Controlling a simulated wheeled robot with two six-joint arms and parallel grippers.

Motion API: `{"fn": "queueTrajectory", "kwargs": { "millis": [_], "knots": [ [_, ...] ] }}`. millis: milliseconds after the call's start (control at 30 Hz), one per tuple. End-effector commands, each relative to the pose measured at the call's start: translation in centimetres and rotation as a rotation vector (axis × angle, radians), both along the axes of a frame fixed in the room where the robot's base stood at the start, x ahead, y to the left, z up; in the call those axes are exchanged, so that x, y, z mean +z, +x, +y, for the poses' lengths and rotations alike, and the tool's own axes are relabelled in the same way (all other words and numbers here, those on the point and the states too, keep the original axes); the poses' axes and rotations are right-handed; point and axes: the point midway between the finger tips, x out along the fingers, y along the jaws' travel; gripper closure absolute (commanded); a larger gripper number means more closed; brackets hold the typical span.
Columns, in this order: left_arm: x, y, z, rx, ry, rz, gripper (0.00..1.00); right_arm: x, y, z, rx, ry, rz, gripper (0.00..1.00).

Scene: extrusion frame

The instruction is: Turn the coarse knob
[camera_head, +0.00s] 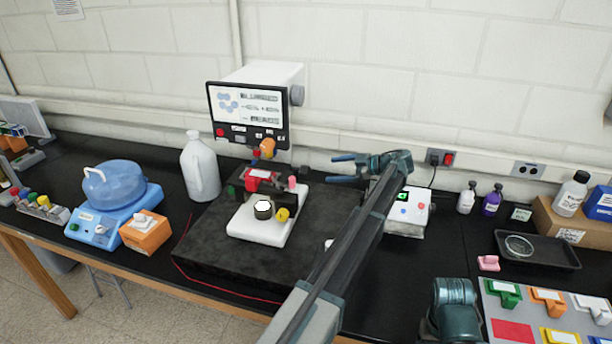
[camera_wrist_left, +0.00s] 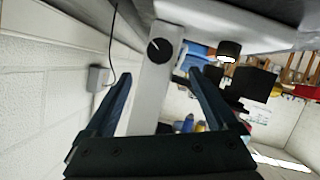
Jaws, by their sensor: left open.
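A microscope-like instrument (camera_head: 262,217) with a white base stands on a dark slab, under a screen. A round black dial with a white mark (camera_wrist_left: 160,49) sits on a light grey column in the left wrist view; I cannot tell for sure if it is the coarse knob. The head view shows a yellow knob (camera_head: 282,214) and a pink knob (camera_head: 292,184) on the instrument. My left gripper (camera_head: 338,168) is open, right of the instrument, its fingers pointing left. In the wrist view the dial lies beyond the open fingertips (camera_wrist_left: 160,75), apart from them.
The screen (camera_head: 248,112) rises behind the instrument. A white jug (camera_head: 199,166) and a blue bath (camera_head: 115,185) stand left. A white box with buttons (camera_head: 408,212) is close right of my left arm. The dark slab (camera_head: 222,258) has bare room in front.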

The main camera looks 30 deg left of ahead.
Motion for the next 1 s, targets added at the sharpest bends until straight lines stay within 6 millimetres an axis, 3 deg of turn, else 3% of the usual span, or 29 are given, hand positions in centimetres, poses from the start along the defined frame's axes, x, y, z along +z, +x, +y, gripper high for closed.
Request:
{"fn": "queueTrajectory", "kwargs": {
  "millis": [300,500,700,1000],
  "knots": [
    [-2.8,-0.7,6.2,0.003,0.0,0.001,0.09,-2.8,0.0,0.0,-0.001,0.0,0.0,0.28],
    [-3.8,-0.9,9.2,0.002,0.0,0.002,0.09,-3.8,0.0,0.0,-0.001,0.0,0.0,0.28],
    [-4.3,-1.1,10.8,0.0,0.0,0.002,0.09,-4.3,0.0,0.0,-0.002,0.0,0.0,0.28],
    [-4.3,-1.1,11.2,-0.001,0.0,0.002,0.09,-4.3,0.0,0.0,-0.002,0.0,0.0,0.28]
  ]
}}
